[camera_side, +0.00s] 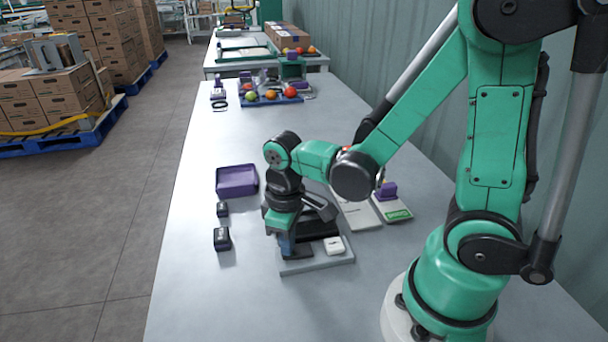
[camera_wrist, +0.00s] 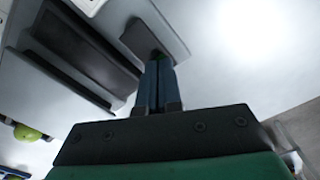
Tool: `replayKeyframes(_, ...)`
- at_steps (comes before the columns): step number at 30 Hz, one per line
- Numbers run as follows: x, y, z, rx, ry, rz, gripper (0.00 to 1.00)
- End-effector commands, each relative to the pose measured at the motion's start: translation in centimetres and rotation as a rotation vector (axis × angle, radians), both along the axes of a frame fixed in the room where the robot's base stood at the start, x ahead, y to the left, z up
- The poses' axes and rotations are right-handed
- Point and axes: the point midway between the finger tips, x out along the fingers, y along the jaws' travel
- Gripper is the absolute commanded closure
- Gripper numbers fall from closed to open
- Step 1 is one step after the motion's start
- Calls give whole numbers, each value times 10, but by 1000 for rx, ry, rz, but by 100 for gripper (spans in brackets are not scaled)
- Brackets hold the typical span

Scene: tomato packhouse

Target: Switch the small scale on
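My gripper (camera_side: 287,247) points down over the front left of a light grey flat base (camera_side: 318,263) on the table. Its fingers (camera_wrist: 158,85) are together in the wrist view, with nothing seen between them. Their tips are at a dark pad (camera_wrist: 140,38) on the base; I cannot tell whether they touch it. A small green spot shows at the tips. A long black block (camera_wrist: 75,50) lies beside the pad, and a small white box (camera_side: 334,245) sits at the right of the base. This may be the small scale; no lit display shows.
A purple bin (camera_side: 237,181) and two small black items (camera_side: 222,239) stand to the left. A board with a green label (camera_side: 398,214) lies at the back right. Tomatoes (camera_side: 290,92) lie on a blue tray farther back. The front left of the table is clear.

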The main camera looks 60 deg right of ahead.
Motion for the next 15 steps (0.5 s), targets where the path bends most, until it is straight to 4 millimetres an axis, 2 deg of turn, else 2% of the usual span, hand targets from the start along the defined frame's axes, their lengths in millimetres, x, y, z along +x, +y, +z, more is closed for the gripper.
replayKeyframes(8, -1, 0, -2, 0, 1, 0, 100)
replayKeyframes(15, -1, 0, 17, 0, 1, 0, 100)
